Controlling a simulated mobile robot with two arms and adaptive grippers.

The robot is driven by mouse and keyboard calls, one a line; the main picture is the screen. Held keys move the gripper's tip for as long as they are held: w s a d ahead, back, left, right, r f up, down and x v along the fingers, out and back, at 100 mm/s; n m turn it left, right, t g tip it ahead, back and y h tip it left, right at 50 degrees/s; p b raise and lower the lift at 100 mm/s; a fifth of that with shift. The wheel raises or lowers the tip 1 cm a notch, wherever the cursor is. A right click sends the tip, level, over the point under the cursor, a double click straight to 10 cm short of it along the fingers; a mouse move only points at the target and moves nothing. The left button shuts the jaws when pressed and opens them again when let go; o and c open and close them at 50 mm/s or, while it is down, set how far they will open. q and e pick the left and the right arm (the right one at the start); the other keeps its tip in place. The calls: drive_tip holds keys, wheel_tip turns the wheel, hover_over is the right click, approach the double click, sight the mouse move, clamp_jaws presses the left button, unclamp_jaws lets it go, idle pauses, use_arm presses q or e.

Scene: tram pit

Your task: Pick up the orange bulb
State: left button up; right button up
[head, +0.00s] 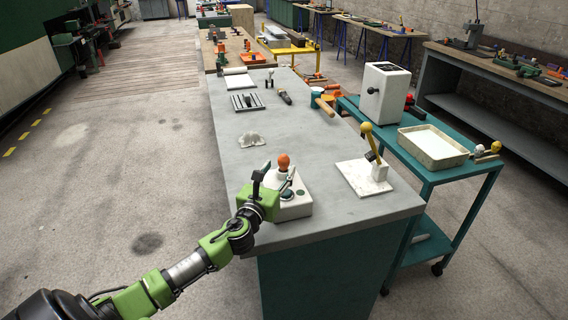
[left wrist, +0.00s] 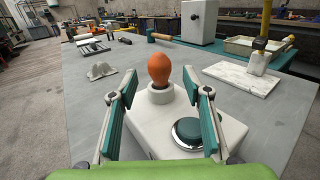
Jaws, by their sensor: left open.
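The orange bulb (head: 283,162) stands upright in the socket of a white box (head: 296,207) near the front of the grey workbench. In the left wrist view the orange bulb (left wrist: 159,68) sits in a round white collar on the white box (left wrist: 170,135), with a green round button (left wrist: 187,131) beside it. My left gripper (head: 271,181) is at the bench's near left edge. Its fingers also show in the left wrist view (left wrist: 161,98), open, spread to either side of the bulb's line and nearer the camera, with nothing between the pads. My right gripper is out of view.
A marble slab with a yellow-handled lever (head: 363,175) stands right of the white box. A pale crumpled lump (head: 251,140) lies behind it. A teal cart (head: 456,174) with a tray stands at the right. Bare bench top lies between these things.

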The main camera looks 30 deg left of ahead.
sight(281, 164)
use_arm(q)
drive_tip(key=shift+p+x, duration=0.45)
drive_tip(key=shift+x, duration=2.1)
drive_tip(key=shift+r, duration=0.1)
drive_tip(key=c, duration=1.2)
